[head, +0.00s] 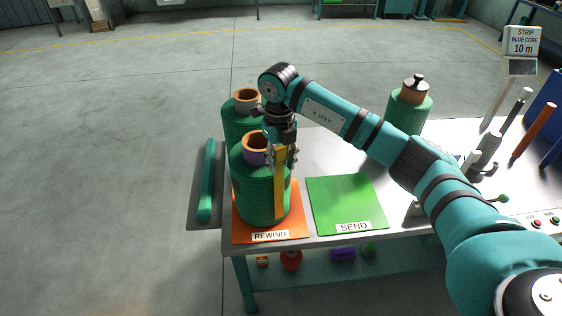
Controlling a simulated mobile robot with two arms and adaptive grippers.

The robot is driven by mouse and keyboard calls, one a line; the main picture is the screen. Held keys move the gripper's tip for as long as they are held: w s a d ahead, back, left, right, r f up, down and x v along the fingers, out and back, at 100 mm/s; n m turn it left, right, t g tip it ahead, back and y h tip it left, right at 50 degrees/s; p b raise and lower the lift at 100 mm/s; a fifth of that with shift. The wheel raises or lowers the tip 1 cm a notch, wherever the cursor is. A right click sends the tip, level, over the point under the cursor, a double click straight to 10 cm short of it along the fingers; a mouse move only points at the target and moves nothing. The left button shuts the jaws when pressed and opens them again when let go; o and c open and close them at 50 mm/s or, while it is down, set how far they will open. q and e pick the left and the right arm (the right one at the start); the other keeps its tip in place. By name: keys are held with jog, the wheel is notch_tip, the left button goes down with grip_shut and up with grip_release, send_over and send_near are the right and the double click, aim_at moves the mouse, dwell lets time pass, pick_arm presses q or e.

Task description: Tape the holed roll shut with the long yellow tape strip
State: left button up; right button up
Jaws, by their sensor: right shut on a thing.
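A green netting roll (254,197) stands upright on the orange REWIND mat (240,231). Its core is orange at the rim with a purple part. No hole can be made out in the side that shows. My right gripper (281,158) is shut on a long yellow tape strip (280,190), which hangs upright along the roll's right front side. I cannot tell whether the strip touches the netting. The gripper hides part of the roll's top. My left gripper is not in view.
A second green roll (238,125) stands just behind the first. Another roll (410,112) stands at the back. The green SEND mat (346,203) is empty. A rolled green bundle (206,180) lies left of the table.

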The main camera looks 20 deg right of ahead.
jog(key=shift+w+a+b, duration=0.1)
jog(key=shift+w+b, duration=0.2)
jog(key=shift+w, duration=0.45)
dwell(0.8)
